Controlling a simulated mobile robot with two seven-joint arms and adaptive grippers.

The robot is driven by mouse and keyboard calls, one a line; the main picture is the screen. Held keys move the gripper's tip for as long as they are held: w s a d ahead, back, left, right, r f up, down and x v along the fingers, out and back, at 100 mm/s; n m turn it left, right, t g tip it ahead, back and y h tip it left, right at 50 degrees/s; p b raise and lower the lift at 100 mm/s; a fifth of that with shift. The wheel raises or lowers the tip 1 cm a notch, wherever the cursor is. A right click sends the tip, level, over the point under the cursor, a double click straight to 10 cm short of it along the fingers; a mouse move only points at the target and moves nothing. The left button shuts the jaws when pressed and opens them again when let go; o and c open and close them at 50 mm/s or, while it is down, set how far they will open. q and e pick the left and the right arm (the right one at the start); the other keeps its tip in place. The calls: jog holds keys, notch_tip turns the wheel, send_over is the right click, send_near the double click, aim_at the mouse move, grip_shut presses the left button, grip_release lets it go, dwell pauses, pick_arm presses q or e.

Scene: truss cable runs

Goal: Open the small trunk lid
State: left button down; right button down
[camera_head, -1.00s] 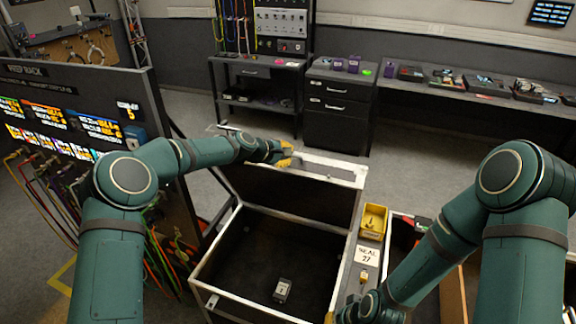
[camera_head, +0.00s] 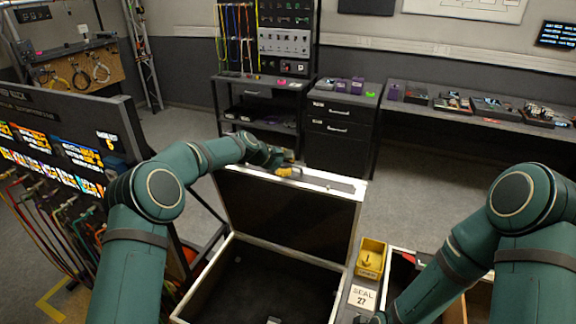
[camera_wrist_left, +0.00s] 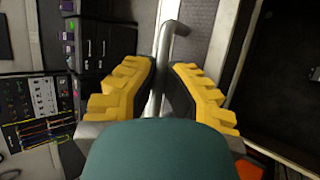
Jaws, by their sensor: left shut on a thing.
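The small trunk (camera_head: 205,275) stands open in front of me in the head view, with a dark inside and pale metal rims. Its lid (camera_head: 290,215) stands up at the far side, dark inner face towards me. My left gripper (camera_head: 288,169) is at the lid's top edge, left of its middle. In the left wrist view its yellow fingers (camera_wrist_left: 165,95) are shut around a grey metal bar (camera_wrist_left: 163,60) with a bent end, which looks like a handle on the lid. My right arm reaches down right of the trunk; its gripper is below the frame.
A yellow bin (camera_head: 371,258) and a "SEAL 27" card (camera_head: 361,298) are just right of the trunk. A panel with hanging cables (camera_head: 60,150) stands at left. A drawer cabinet (camera_head: 340,130) and a long bench (camera_head: 480,110) stand behind, with open floor before them.

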pick_arm(q)
jog(key=shift+s+f, duration=0.1)
jog(key=shift+f, duration=0.1)
jog(key=c, duration=1)
grip_release()
jog(key=v, duration=1.2)
jog(key=shift+r, duration=0.15)
